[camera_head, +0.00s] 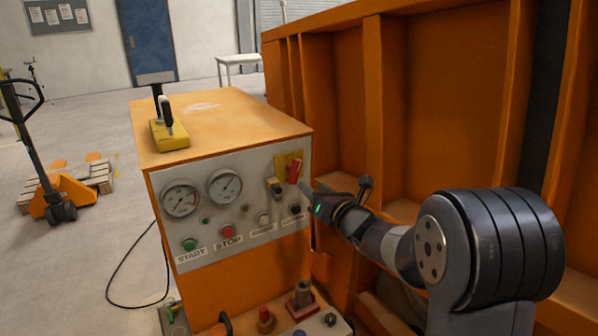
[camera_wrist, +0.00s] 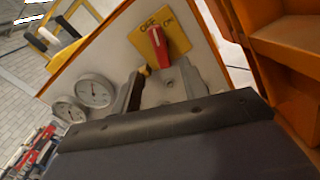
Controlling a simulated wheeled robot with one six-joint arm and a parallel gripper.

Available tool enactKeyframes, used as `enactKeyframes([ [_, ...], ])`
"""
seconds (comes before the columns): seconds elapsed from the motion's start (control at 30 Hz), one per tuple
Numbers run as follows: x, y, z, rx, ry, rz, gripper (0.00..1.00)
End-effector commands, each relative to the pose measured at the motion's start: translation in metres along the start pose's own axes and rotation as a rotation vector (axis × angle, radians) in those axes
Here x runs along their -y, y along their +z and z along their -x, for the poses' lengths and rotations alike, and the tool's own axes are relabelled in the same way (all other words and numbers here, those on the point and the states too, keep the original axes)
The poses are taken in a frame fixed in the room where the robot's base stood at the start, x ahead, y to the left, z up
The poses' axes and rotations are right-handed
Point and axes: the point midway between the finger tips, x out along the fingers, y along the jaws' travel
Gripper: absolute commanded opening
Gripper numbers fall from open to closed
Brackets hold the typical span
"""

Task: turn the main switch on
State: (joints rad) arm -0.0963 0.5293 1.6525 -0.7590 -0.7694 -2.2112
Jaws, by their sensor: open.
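The main switch is a red handle (camera_head: 294,171) on a yellow plate (camera_head: 281,161), at the upper right of the grey control panel. In the wrist view the red handle (camera_wrist: 158,48) stands nearly upright on the yellow plate (camera_wrist: 176,41), which reads OFF and ON; its upper end lies closer to OFF. My gripper (camera_head: 300,192) is near the panel, just below and right of the switch. In the wrist view my gripper (camera_wrist: 162,88) is open, with its fingers below the handle on either side. Nothing is between them, and contact with the handle is not visible.
The panel also carries two gauges (camera_head: 224,186), a green START button (camera_head: 190,244), a red STOP button (camera_head: 227,231) and small knobs. A yellow block with a black handle (camera_head: 169,134) sits on the orange cabinet (camera_head: 225,115). An orange ribbed wall (camera_head: 440,90) stands right, behind my arm.

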Motion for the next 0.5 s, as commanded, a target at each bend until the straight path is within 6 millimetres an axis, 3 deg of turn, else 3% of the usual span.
enactKeyframes([
  [0.3, -0.001, 0.002, -0.055, -0.002, 0.0, -0.003, 0.42],
  [0.5, -0.001, 0.001, -0.077, -0.002, -0.001, -0.004, 0.42],
])
